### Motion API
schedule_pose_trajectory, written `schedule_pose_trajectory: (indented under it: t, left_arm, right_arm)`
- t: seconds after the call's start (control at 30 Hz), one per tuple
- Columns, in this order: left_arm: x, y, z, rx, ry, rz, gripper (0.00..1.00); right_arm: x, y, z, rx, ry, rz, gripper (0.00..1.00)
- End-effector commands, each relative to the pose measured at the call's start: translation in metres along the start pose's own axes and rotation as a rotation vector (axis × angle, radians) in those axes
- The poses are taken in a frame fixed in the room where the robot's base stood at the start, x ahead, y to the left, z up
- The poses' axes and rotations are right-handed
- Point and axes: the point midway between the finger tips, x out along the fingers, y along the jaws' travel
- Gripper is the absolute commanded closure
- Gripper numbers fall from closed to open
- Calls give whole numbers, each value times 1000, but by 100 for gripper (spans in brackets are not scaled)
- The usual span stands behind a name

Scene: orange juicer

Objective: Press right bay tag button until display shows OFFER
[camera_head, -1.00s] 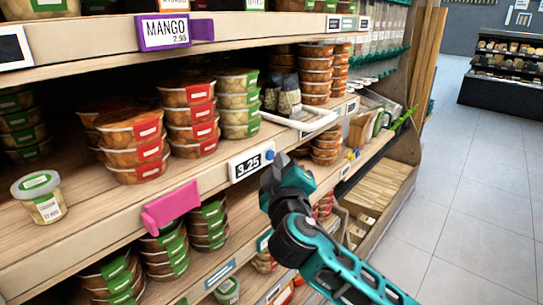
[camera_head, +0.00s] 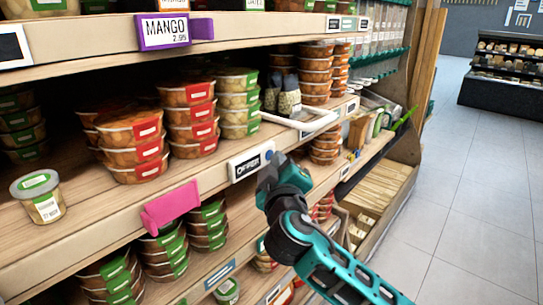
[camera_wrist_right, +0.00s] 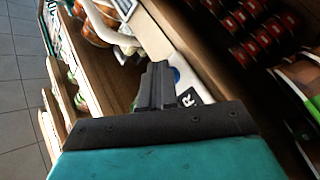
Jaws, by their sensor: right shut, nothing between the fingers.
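The right bay tag (camera_head: 247,163) is a white tag on the shelf edge in the head view. Its display carries dark letters that look like OFFER. The blue button (camera_head: 269,155) is at the tag's right end. My right gripper (camera_head: 272,171) is shut and empty, with its tip just below and beside the button; I cannot tell whether it touches. In the right wrist view the shut fingers (camera_wrist_right: 156,85) lie next to the tag (camera_wrist_right: 189,95), whose letter R shows, and partly hide the blue button (camera_wrist_right: 176,75). My left gripper is not in view.
A pink tag holder (camera_head: 170,206) sits left on the same shelf edge. A purple MANGO tag (camera_head: 164,32) hangs on the shelf above. A white handle-like bar (camera_head: 318,124) sticks out above the gripper. Stacked tubs fill the shelves. Open floor (camera_head: 470,200) lies to the right.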

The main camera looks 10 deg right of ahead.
Motion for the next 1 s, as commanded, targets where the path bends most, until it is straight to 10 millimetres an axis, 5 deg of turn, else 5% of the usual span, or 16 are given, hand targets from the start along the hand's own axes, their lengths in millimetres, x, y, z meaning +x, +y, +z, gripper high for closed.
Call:
schedule_pose_trajectory:
  t: [1.0]
  left_arm:
    - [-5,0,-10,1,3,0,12]
  right_arm:
    - [-30,22,21,-1,-1,-1,100]
